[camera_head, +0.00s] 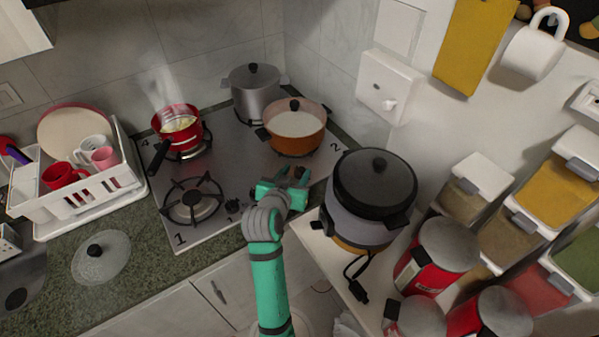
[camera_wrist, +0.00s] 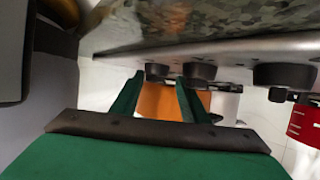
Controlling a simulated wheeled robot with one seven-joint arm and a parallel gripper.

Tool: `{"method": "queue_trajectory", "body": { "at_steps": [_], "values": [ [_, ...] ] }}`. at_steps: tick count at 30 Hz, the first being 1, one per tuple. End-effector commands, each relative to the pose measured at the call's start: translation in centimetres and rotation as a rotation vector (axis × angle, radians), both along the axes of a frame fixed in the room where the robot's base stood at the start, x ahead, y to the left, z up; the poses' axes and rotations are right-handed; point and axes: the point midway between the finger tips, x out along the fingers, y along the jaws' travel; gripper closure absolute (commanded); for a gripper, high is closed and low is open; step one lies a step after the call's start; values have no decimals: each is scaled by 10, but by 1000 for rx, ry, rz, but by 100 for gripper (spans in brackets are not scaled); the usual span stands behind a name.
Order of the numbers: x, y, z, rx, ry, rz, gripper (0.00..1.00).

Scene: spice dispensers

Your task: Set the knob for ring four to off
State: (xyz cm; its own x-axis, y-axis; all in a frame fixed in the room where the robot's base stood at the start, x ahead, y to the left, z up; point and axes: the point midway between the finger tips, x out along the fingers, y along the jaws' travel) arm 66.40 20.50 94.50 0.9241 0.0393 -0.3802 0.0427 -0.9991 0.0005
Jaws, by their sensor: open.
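The steel cooktop (camera_head: 225,165) has numbers at its corners; a 4 shows at the back left. A red pot (camera_head: 178,125) steams on the ring beside that 4. A dark knob (camera_head: 232,206) shows in front of my gripper's left side; my gripper (camera_head: 285,184) hides part of the knob row. In the wrist view, several dark knobs stick out from the steel plate. One knob (camera_wrist: 157,71) lies between the open green fingertips, seemingly beyond them; another knob (camera_wrist: 199,71) is just right of them, and a larger-looking knob (camera_wrist: 284,75) is farther right. Knob settings and ring assignments are unreadable.
An orange pot (camera_head: 294,128) and a silver pot (camera_head: 254,90) stand at the back. A dark-lidded cooker (camera_head: 374,185) is close to my gripper's right. A white dish rack (camera_head: 85,195) is at left, with a glass lid (camera_head: 101,256) in front.

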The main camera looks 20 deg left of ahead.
Motion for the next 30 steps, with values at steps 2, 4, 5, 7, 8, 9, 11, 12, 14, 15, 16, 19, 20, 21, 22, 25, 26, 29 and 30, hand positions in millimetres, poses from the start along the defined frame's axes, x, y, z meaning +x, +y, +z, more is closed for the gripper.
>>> {"method": "queue_trajectory", "body": {
  "at_steps": [2,4,5,7,8,9,11,12,14,15,16,19,20,21,22,25,26,29,30],
  "values": [
    [6,-2,-4,1,4,-2,63],
    [10,-4,-5,1,5,-5,63],
    [11,-5,-6,2,5,-6,63],
    [12,-6,-6,1,4,-8,63],
    [13,-6,-6,1,4,-9,63],
    [13,-7,-6,1,4,-9,63],
    [13,-7,-6,1,4,-10,63],
    [13,-7,-6,1,4,-10,63],
    [12,-7,-6,1,3,-9,68],
    [12,-7,-6,1,3,-9,78],
    [12,-6,-6,1,3,-9,85],
    [12,-6,-6,1,3,-9,92],
    [12,-6,-6,1,3,-8,92],
    [12,-6,-6,0,4,-7,92],
    [12,-6,-6,0,4,-2,92],
    [12,-7,-6,0,5,27,92],
    [12,-7,-7,0,6,40,92],
    [12,-8,-7,0,8,79,92],
    [12,-8,-7,0,7,93,92]
  ]
}}
